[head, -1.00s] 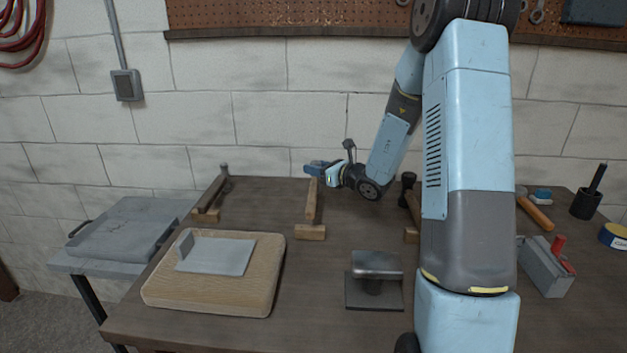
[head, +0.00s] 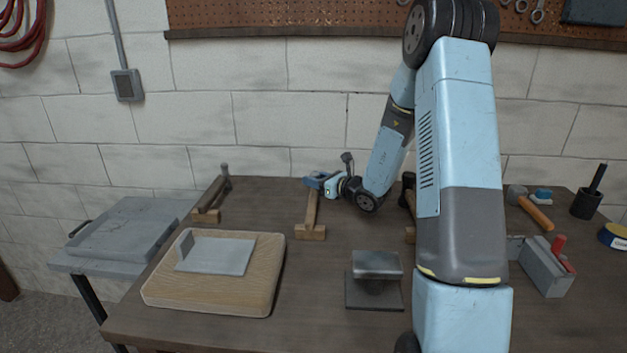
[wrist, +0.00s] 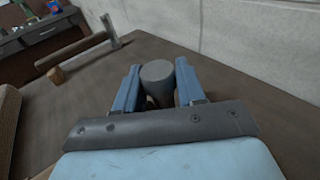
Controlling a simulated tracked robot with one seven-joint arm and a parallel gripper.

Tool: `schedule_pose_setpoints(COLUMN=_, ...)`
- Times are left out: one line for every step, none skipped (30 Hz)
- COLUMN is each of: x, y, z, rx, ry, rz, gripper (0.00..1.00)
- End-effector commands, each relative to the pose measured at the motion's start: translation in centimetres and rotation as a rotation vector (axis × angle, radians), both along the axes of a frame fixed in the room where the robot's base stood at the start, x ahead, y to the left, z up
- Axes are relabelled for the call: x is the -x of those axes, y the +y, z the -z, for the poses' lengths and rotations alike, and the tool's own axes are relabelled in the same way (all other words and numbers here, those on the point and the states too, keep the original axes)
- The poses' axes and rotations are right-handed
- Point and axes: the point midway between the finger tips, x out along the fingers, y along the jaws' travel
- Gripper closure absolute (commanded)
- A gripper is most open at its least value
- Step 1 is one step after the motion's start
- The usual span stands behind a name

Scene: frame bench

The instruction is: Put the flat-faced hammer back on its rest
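My gripper (head: 322,182) is low at the back of the bench, at the far end of the middle wooden-handled hammer (head: 311,207). This hammer's handle points toward the front, over a wooden block (head: 311,232). Its head is mostly hidden by my gripper in the head view. In the wrist view my two blue fingers (wrist: 157,90) stand on either side of a grey round hammer head (wrist: 157,72). A narrow gap shows on its left, and I see no clear grip. I cannot tell which hammer is the flat-faced one.
Another hammer (head: 223,187) lies across a rest at left, and a dark-headed one (head: 408,192) is partly behind my arm. A wooden board (head: 260,292) with a grey plate, a metal block (head: 376,265), an orange-handled tool (head: 535,213) and a grey toolbox (head: 546,268) occupy the bench.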

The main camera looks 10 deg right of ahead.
Motion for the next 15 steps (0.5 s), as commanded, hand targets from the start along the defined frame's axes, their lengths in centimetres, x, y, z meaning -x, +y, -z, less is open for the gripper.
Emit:
schedule_pose_setpoints(x=0.0, y=0.0, z=-0.02, rx=0.0, ry=0.0, rz=0.0, gripper=0.56)
schedule_pose_setpoints(x=0.0, y=0.0, z=-0.01, rx=0.0, ry=0.0, rz=0.0, gripper=0.53)
schedule_pose_setpoints(x=0.0, y=0.0, z=-0.02, rx=0.0, ry=0.0, rz=0.0, gripper=0.49)
schedule_pose_setpoints(x=0.0, y=0.0, z=-0.02, rx=0.0, ry=0.0, rz=0.0, gripper=0.46)
schedule_pose_setpoints(x=0.0, y=0.0, z=-0.02, rx=0.0, ry=0.0, rz=0.0, gripper=0.43)
schedule_pose_setpoints(x=0.0, y=0.0, z=-0.02, rx=0.0, ry=0.0, rz=0.0, gripper=0.43)
schedule_pose_setpoints(x=0.0, y=0.0, z=-0.02, rx=0.0, ry=0.0, rz=0.0, gripper=0.43)
schedule_pose_setpoints(x=0.0, y=0.0, z=-0.02, rx=0.0, ry=0.0, rz=0.0, gripper=0.43)
schedule_pose_setpoints(x=0.0, y=0.0, z=-0.02, rx=0.0, ry=0.0, rz=0.0, gripper=0.43)
schedule_pose_setpoints(x=0.0, y=0.0, z=-0.02, rx=0.0, ry=0.0, rz=0.0, gripper=0.43)
schedule_pose_setpoints(x=0.0, y=0.0, z=-0.02, rx=0.0, ry=0.0, rz=0.0, gripper=0.43)
schedule_pose_setpoints(x=0.0, y=0.0, z=-0.06, rx=0.0, ry=0.0, rz=0.0, gripper=0.43)
schedule_pose_setpoints(x=0.0, y=0.0, z=-0.11, rx=0.0, ry=0.0, rz=0.0, gripper=0.43)
schedule_pose_setpoints(x=0.03, y=-0.03, z=-0.18, rx=0.0, ry=0.0, rz=0.0, gripper=0.43)
schedule_pose_setpoints(x=0.23, y=-0.19, z=-0.16, rx=0.0, ry=0.0, rz=0.001, gripper=0.43)
